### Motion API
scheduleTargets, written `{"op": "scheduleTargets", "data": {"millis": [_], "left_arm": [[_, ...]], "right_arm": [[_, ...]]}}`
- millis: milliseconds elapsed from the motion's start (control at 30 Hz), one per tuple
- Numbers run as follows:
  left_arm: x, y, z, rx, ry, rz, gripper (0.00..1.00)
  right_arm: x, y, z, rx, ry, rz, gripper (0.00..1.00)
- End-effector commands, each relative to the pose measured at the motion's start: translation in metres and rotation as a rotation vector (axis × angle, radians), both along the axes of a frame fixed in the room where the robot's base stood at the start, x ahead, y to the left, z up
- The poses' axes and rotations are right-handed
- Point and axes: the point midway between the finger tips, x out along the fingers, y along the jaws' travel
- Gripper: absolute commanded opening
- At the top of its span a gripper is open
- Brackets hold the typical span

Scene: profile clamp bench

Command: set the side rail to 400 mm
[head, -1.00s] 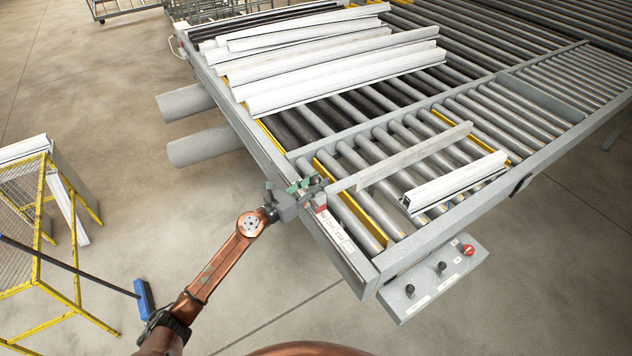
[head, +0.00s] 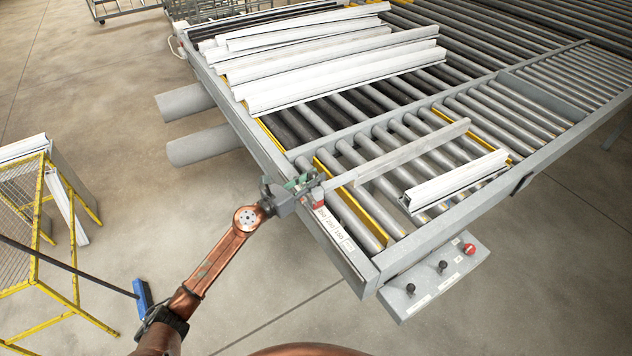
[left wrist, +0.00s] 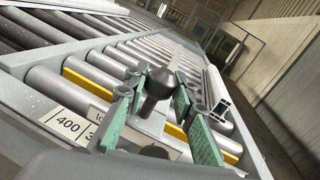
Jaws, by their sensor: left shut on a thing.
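The side rail (head: 410,153) is a long grey bar lying across the rollers of the bench. My left gripper (head: 308,184) is at its near end, at the bench's edge. In the left wrist view its green-padded fingers (left wrist: 160,95) are shut on the rail's dark round knob (left wrist: 157,84). A white scale label (head: 336,229) runs along the edge, with a small red mark (head: 318,196) by the gripper. In the left wrist view the label (left wrist: 70,124) reads 400 left of the gripper; the gripper hides part of it. My right gripper is out of view.
White profiles (head: 330,75) are stacked on the far rollers, and a short white profile (head: 455,180) lies right of the rail. A control box (head: 435,282) hangs at the near corner. A yellow-framed rack (head: 45,235) and a blue broom (head: 142,296) stand at left.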

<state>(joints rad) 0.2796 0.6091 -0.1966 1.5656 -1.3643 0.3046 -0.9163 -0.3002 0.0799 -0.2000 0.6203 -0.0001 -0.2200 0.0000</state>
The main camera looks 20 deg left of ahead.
Motion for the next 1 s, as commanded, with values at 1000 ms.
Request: {"op": "scheduleTargets", "data": {"millis": [1000], "left_arm": [[0.098, 0.116, 0.001, -0.002, -0.004, 0.01, 0.0]], "right_arm": [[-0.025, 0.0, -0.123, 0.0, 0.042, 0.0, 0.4]]}}
